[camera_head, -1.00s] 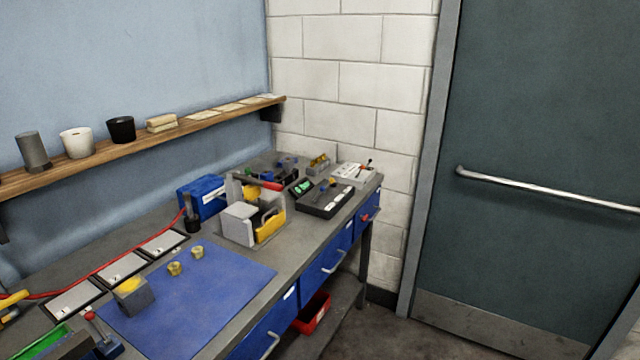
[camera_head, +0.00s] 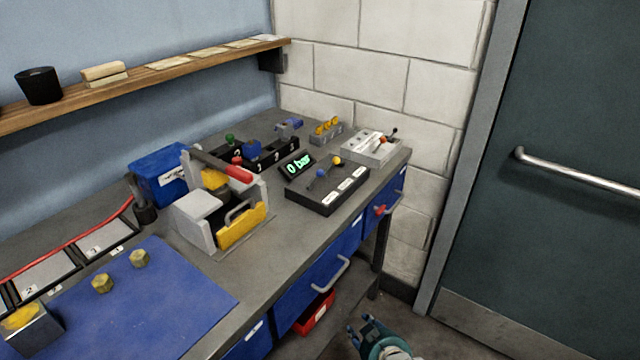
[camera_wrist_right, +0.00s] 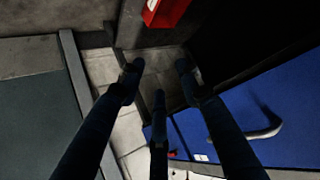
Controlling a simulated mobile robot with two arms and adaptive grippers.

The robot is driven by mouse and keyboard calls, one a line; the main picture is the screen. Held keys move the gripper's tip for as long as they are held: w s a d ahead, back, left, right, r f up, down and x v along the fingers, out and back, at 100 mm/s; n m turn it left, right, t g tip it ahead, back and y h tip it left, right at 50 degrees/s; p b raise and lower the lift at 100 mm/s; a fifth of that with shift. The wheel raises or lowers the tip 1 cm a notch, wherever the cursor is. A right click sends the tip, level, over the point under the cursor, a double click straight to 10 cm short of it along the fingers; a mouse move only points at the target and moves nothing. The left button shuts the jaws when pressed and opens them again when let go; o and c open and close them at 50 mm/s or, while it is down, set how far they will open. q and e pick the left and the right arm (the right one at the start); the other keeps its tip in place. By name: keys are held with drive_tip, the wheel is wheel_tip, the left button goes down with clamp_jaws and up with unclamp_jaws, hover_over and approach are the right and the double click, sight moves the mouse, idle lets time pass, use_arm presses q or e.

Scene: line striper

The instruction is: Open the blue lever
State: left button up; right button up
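The blue lever (camera_head: 321,173) has a blue knob on a thin stalk. It stands on a black box (camera_head: 318,199) on the workbench, in front of a small display reading "0 bar". A yellow-knobbed lever (camera_head: 336,161) stands beside it on the same box. My right gripper (camera_head: 362,328) is at the bottom of the head view, below bench height, in front of the drawers and well apart from the lever. In the right wrist view its fingers (camera_wrist_right: 158,78) are spread with nothing between them. My left gripper is not in view.
The workbench (camera_head: 266,250) has blue drawers (camera_head: 310,287) with protruding handles. A grey control box (camera_head: 371,149) with red and black levers stands right of the black box. A grey-and-yellow machine (camera_head: 215,205) stands left. A red bin (camera_head: 313,315) lies underneath. A door (camera_head: 570,110) is at right.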

drive_tip(key=w+a+r+t+y+b, duration=0.1)
drive_tip(key=w+a+r+t, duration=0.15)
drive_tip(key=r, duration=0.75)
drive_tip(key=w+a+r+t+b, duration=0.1)
drive_tip(key=w+r, duration=0.3)
drive_tip(key=r, duration=0.5)
drive_tip(key=t+y, duration=0.2)
drive_tip(key=t, duration=0.2)
approach(321, 175)
drive_tip(key=shift+n, duration=0.3)
drive_tip(key=x, duration=1)
drive_tip(key=shift+w+a, duration=0.15)
drive_tip(key=shift+w, duration=0.5)
drive_tip(key=shift+f, duration=0.1)
clamp_jaws()
